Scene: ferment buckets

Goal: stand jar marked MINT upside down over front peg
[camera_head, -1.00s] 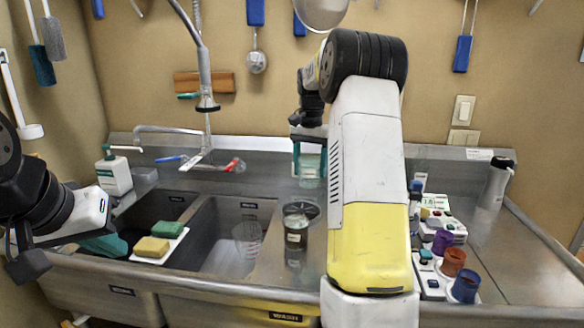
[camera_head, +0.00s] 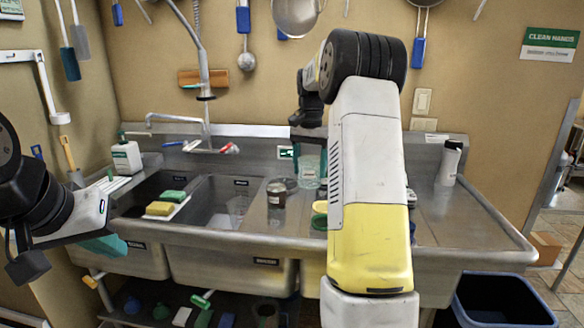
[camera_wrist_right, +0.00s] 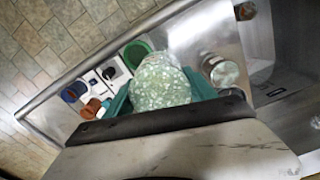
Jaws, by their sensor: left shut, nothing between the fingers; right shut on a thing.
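My right gripper (camera_wrist_right: 162,98) is shut on a clear, greenish glass jar (camera_wrist_right: 165,72), which sits between its teal fingers. In the head view the jar (camera_head: 310,172) hangs above the right part of the sink counter, partly behind my arm. I cannot read a mark on it. A white rack (camera_wrist_right: 98,82) with coloured cups shows in the wrist view, to the left of the jar. My arm hides most of the rack in the head view, and I cannot make out the front peg. My left gripper (camera_head: 108,246) is shut and empty at the sink's front left.
A dark-lidded jar (camera_head: 276,194) stands on the counter right of the sink basins. A green bowl (camera_wrist_right: 137,52) stands beside the rack. A faucet (camera_head: 205,140), a soap bottle (camera_head: 126,157) and a white bottle (camera_head: 450,163) stand towards the back. A blue bin (camera_head: 500,300) is at right front.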

